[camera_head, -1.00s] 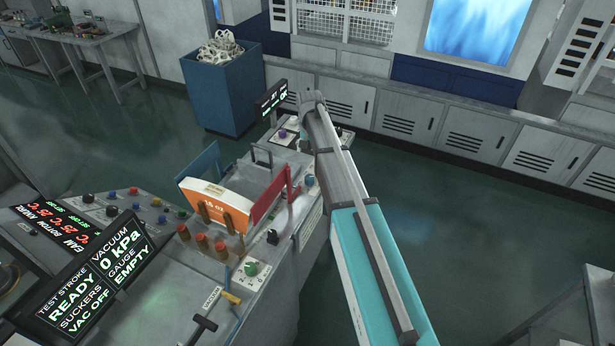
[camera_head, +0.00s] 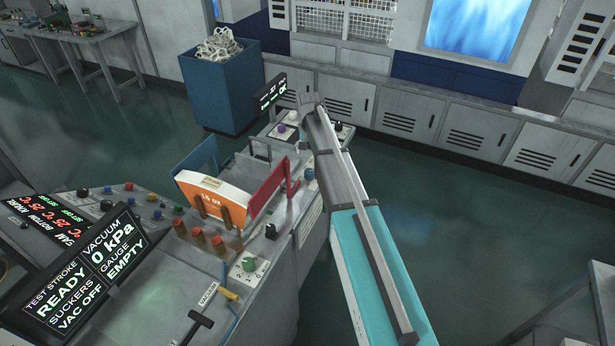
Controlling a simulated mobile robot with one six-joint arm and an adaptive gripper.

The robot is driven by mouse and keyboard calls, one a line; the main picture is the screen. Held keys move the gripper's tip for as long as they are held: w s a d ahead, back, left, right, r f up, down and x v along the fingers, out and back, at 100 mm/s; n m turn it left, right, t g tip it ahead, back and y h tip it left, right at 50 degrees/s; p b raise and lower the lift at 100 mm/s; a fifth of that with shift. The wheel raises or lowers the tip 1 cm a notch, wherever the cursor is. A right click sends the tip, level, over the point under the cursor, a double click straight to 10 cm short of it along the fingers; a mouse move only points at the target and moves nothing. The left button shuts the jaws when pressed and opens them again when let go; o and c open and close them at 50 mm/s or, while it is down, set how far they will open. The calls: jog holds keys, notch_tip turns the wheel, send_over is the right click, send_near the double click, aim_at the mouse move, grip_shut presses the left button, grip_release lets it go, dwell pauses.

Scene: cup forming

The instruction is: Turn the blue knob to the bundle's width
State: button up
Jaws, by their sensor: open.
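A small blue knob (camera_head: 309,174) sits on the right side of the machine top, just right of an upright red plate (camera_head: 268,190). Its setting cannot be read. The bundle (camera_head: 213,194), orange and white, stands slightly tilted between a blue plate (camera_head: 198,157) and the red plate, with brown posts in front of it. My arm reaches from the lower right up past the blue knob to the far end of the machine. My gripper cannot be made out; the far end of the arm hides that area.
A green knob (camera_head: 249,264) and orange-brown buttons (camera_head: 198,237) lie nearer on the machine. A black display (camera_head: 90,265) reads READY and 0 kPa. A small display (camera_head: 270,93) stands at the far end. A blue bin (camera_head: 220,88) is behind. Floor is open on the right.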

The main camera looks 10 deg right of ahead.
aim_at(309, 171)
jog(key=shift+f+b, duration=4.65)
jog(key=shift+f, duration=0.3)
jog(key=c, duration=1.2)
